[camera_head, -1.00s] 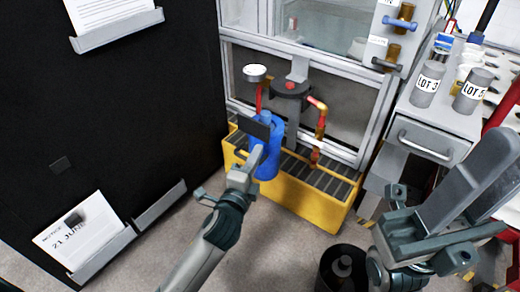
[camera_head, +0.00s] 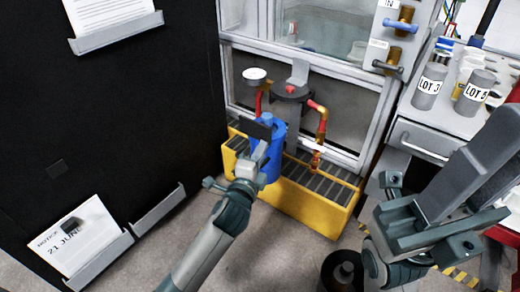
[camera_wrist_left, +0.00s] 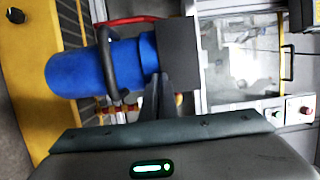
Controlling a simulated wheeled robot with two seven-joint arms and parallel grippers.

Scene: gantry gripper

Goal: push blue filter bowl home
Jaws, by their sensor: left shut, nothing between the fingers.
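The blue filter bowl (camera_head: 274,157) stands upright under the grey filter head (camera_head: 290,92), over the yellow grated tray (camera_head: 307,205). In the left wrist view the bowl (camera_wrist_left: 82,70) lies sideways, with a dark curved bar (camera_wrist_left: 108,60) across it.
Red and copper pipework (camera_head: 320,127) with a white gauge (camera_head: 254,73) flanks the filter head. A black cabinet (camera_head: 110,130) fills the left. A bench with grey LOT cylinders (camera_head: 430,88) stands right. A dark bin (camera_head: 342,272) sits on the floor, which is clear in front of the tray.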

